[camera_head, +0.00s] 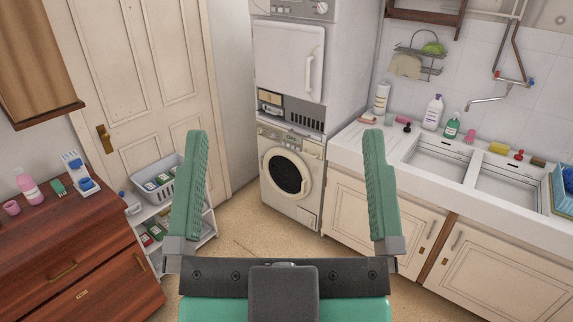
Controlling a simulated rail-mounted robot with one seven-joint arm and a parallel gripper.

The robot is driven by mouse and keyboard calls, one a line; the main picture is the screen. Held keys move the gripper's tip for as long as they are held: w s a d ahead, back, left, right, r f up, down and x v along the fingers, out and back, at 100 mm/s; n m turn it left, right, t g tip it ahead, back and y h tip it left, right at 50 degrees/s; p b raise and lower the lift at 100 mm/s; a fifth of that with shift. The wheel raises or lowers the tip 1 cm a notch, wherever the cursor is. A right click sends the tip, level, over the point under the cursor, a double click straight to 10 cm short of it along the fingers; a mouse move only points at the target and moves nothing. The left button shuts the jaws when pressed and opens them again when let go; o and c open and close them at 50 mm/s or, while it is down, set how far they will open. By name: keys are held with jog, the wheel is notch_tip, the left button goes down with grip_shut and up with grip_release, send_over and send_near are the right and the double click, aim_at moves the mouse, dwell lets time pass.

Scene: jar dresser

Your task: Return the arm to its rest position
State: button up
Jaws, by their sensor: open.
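My gripper (284,140) fills the lower middle of the head camera view. Its two green fingers stand wide apart and point away from me. Nothing is between the fingers, and floor and appliances show through the gap. The dark bar and green body of the gripper are at the bottom edge. The fingers touch nothing that I can see.
A brown dresser (90,245) with a pink bottle (29,187) stands at left. A shelf cart with a grey basket (158,179) is beside it. A washing machine (290,178) is ahead. A sink counter (385,158) with several bottles runs along the right. Open floor (245,215) lies between.

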notch_tip(320, 180, up, 11)
jog(key=p, duration=1)
jog(key=shift+p, duration=0.35)
jog(key=shift+w+f, duration=0.1)
